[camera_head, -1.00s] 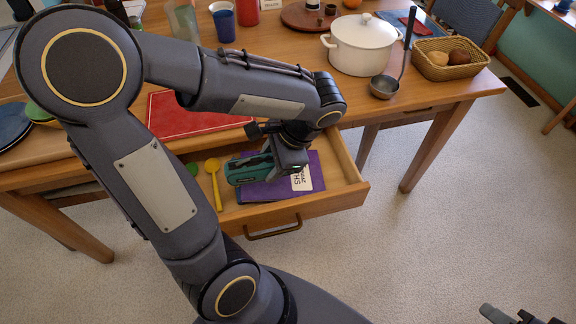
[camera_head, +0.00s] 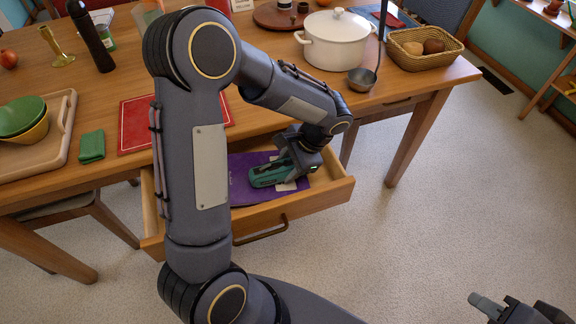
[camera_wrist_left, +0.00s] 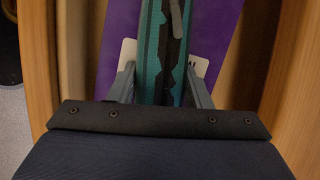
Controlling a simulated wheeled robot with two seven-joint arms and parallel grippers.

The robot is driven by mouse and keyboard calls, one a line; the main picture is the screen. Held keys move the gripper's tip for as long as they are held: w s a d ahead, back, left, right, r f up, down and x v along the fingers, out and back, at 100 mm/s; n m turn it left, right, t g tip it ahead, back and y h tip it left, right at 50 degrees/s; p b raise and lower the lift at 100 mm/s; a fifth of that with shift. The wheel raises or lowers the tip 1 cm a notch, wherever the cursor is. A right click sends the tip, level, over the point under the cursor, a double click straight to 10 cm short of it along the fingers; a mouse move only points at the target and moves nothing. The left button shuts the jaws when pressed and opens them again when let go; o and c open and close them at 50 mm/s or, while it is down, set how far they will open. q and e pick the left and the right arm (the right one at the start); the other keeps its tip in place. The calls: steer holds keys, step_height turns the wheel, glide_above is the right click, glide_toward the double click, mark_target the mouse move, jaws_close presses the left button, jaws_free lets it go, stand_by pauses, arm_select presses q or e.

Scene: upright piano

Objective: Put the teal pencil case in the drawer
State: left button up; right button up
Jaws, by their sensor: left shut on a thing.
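The teal pencil case (camera_head: 268,174), with dark patterning, is inside the open drawer (camera_head: 318,203), over a purple book (camera_head: 240,189). My left gripper (camera_head: 287,166) is shut on the case from above. In the left wrist view, the case (camera_wrist_left: 151,45) lies between the two fingers of my left gripper (camera_wrist_left: 162,85), with the purple book (camera_wrist_left: 213,30) under it. I cannot tell whether the case touches the book. My right gripper (camera_head: 517,309) is at the bottom right, empty, its fingers apart, far from the drawer.
The wooden table (camera_head: 265,112) above the drawer holds a red folder (camera_head: 136,123), a white pot (camera_head: 335,42), a ladle (camera_head: 361,79), a bread basket (camera_head: 425,52) and a green cloth (camera_head: 91,147). My left arm hides the drawer's left part.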

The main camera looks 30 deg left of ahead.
arm_select(q)
steer(key=shift+f, duration=0.2)
steer(key=o, duration=1.1)
steer(key=shift+c, duration=0.2)
steer(key=shift+r, duration=0.15)
steer(key=shift+d+r, duration=0.1)
steer(key=shift+r, duration=0.2)
steer(key=p+v, duration=0.3)
steer(key=v, duration=0.8)
steer(key=s+r+n+t+h, duration=0.2)
steer(key=s+n+t+h, duration=0.1)
steer(key=s, duration=0.6)
steer(key=s+r+n+t+h, duration=0.3)
steer(key=s+n+t+h, duration=0.1)
steer(key=s, duration=0.6)
steer(key=shift+n+t+h, duration=0.3)
steer(key=shift+n+h, duration=0.4)
steer(key=shift+n, duration=0.5)
